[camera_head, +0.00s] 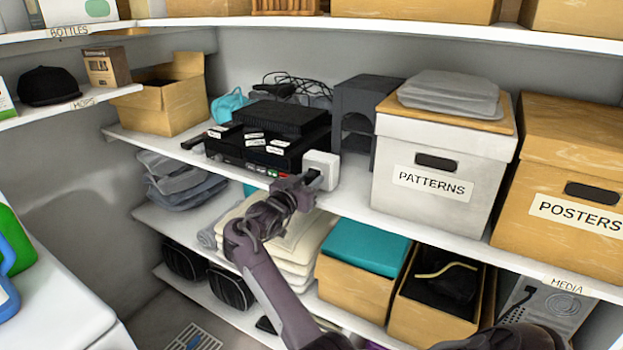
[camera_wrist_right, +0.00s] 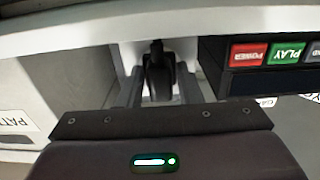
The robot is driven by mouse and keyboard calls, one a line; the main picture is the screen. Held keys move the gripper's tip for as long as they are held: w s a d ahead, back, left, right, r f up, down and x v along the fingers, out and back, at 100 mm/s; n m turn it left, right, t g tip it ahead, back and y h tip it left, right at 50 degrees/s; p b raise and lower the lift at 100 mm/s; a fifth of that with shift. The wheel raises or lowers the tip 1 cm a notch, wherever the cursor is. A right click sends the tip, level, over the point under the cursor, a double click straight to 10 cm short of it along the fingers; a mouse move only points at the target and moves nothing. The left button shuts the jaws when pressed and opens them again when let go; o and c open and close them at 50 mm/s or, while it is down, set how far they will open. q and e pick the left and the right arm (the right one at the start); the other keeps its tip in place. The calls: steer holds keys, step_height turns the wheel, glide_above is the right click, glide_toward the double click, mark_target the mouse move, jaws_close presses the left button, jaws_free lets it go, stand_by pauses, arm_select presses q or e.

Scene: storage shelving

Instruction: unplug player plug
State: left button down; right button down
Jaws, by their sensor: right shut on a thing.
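A white socket block (camera_head: 322,158) stands on the middle shelf at the right end of the black player (camera_head: 262,150). My right gripper (camera_head: 312,181) is at the block's front face. In the right wrist view, a black plug (camera_wrist_right: 157,72) sits between the two fingers of my right gripper (camera_wrist_right: 158,92), with the white block behind it. The gripper is shut on the plug. Whether the plug's prongs are in the block is hidden. The player's red POWER and green PLAY buttons (camera_wrist_right: 268,53) show beside the right finger. My left gripper is not in view.
A white PATTERNS box (camera_head: 430,150) and a brown POSTERS box (camera_head: 565,175) stand right of the block. A dark grey stand (camera_head: 365,100) is behind it. Black cables (camera_head: 300,85) lie behind the player. The shelf edge runs just under my gripper.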

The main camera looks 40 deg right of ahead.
mark_target(308, 182)
steer(key=shift+a, duration=0.15)
steer(key=shift+a, duration=0.15)
steer(key=shift+s+a+p, duration=0.25)
steer(key=shift+a+p, duration=0.15)
steer(key=shift+a, duration=0.2)
steer(key=shift+p+v, duration=0.75)
steer(key=shift+v, duration=1.35)
steer(key=s+d+p, duration=0.2)
steer(key=s+p, duration=0.4)
steer(key=s, duration=0.3)
steer(key=shift+d+p, duration=0.3)
steer(key=shift+d, duration=0.05)
